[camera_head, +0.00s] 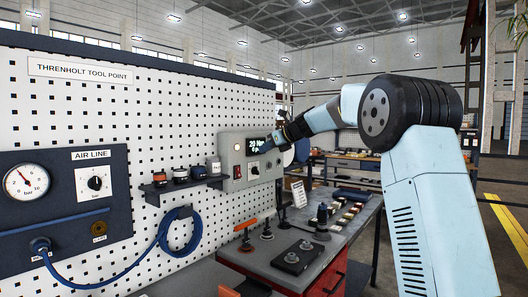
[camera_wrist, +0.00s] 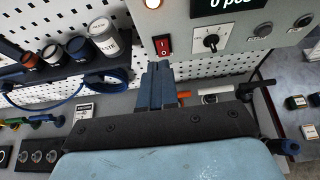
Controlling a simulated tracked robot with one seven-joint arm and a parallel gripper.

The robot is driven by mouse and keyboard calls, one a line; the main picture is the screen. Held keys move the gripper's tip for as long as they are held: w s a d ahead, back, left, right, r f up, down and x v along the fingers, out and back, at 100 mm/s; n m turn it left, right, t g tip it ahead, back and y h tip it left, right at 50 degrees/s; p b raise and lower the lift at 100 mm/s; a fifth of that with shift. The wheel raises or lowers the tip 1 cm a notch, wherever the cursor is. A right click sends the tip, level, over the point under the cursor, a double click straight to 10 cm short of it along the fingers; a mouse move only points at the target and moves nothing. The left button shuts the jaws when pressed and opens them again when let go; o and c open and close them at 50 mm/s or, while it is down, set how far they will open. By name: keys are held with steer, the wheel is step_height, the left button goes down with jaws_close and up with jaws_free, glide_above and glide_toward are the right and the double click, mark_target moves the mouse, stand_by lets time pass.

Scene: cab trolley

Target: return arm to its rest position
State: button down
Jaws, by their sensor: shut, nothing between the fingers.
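My arm reaches from the right of the head view toward the grey control box (camera_head: 231,168) on the pegboard. My gripper (camera_head: 270,144) is at the arm's far end, in front of the box's right side and partly covering it. In the wrist view the two blue fingers (camera_wrist: 158,82) are together with nothing between them. Their tips lie just below the red rocker switch (camera_wrist: 163,45) and left of the rotary knob (camera_wrist: 210,42) in the picture. I cannot tell whether the tips touch the box.
Several jars (camera_head: 213,166) stand on a small shelf (camera_head: 182,187) left of the box. A blue hose (camera_head: 168,232) hangs from the pegboard. Below is a bench (camera_head: 338,240) with a black block (camera_head: 299,257), an orange-handled tool (camera_head: 246,229) and other small parts. Open floor lies at right.

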steer(key=s+d+f+n+g+h, duration=0.1)
steer(key=s+d+f+n+h, duration=0.2)
steer(key=s+n, duration=0.75)
steer(key=s+d+n+g+h, duration=0.1)
steer(key=s+d+n+h, duration=0.2)
steer(key=s, duration=1.5)
steer(key=s+d+f+n+h, duration=0.1)
steer(key=s+d+f+n, duration=0.2)
steer(key=s, duration=0.5)
steer(key=s+d+f+n+h, duration=0.1)
steer(key=s+d+f+n, duration=0.3)
steer(key=s, duration=0.5)
steer(key=s+d+f+n+h, duration=0.1)
steer(key=s+d+f+n, duration=0.2)
steer(key=s+f+n, duration=0.2)
steer(key=s+f, duration=0.2)
steer(key=s, duration=0.2)
steer(key=shift+d+f+n+g+h, duration=0.15)
steer(key=shift+d+n+g+h, duration=0.15)
steer(key=shift+d+n, duration=0.1)
steer(key=c, duration=1.8)
jaws_free()
steer(key=shift+s, duration=0.1)
